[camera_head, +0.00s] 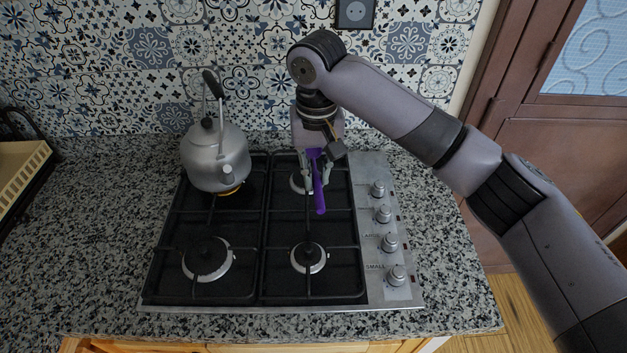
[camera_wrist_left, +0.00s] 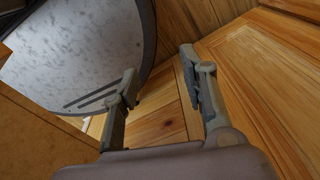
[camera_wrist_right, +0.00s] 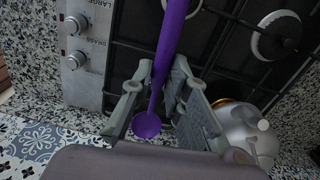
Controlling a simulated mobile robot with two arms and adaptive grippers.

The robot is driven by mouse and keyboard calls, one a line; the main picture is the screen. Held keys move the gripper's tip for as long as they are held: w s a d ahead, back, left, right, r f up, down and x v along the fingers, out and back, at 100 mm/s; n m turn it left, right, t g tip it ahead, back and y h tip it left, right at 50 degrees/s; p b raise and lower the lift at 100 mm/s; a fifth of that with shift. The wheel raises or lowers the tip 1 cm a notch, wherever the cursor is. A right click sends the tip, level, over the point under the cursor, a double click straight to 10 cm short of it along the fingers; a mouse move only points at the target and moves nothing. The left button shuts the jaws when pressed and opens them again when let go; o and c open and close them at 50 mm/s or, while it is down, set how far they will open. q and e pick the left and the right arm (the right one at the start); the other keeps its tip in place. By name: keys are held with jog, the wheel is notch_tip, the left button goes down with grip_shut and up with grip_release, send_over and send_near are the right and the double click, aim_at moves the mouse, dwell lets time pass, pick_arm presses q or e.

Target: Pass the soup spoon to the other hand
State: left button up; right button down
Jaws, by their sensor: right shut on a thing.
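The soup spoon (camera_head: 319,190) is purple. In the head view it shows at my right gripper (camera_head: 317,176), over the back right part of the stove. In the right wrist view the spoon (camera_wrist_right: 165,65) runs between the two fingers of my right gripper (camera_wrist_right: 158,95), with its small round bowl near the palm and its handle pointing away. My right gripper is shut on the spoon. My left gripper (camera_wrist_left: 158,83) shows only in its own wrist view; its fingers are wide apart with nothing between them, near wooden panels.
A gas stove (camera_head: 375,291) with black grates and several knobs is set in a speckled counter (camera_head: 100,240). A grey kettle (camera_head: 215,158) stands on the back left burner. A cream rack (camera_head: 22,170) is at the far left. A tiled wall is behind. The front counter is clear.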

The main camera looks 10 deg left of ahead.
pick_arm(q)
jog(key=w+a+r+m+g+h, duration=0.1)
jog(key=w+a+r+m+h, duration=0.1)
jog(key=w+a+r+m, duration=0.5)
jog(key=s+d+r+m+g+h, duration=0.25)
jog(key=d+r, duration=0.55)
jog(key=r, duration=0.5)
jog(key=s+d+r+m+g+h, duration=0.2)
jog(key=d+r+m+g+h, duration=0.15)
jog(key=d+r, duration=0.7)
notch_tip(320, 180, up, 42)
jog(key=m+t+y, duration=0.3)
jog(key=m+t, duration=0.9)
jog(key=m, duration=0.5)
send_over(318, 203)
jog(key=s+a, duration=0.5)
jog(key=s, duration=0.1)
jog(key=x, duration=1.1)
jog(key=shift+w+f, duration=0.1)
jog(key=shift+f, duration=0.1)
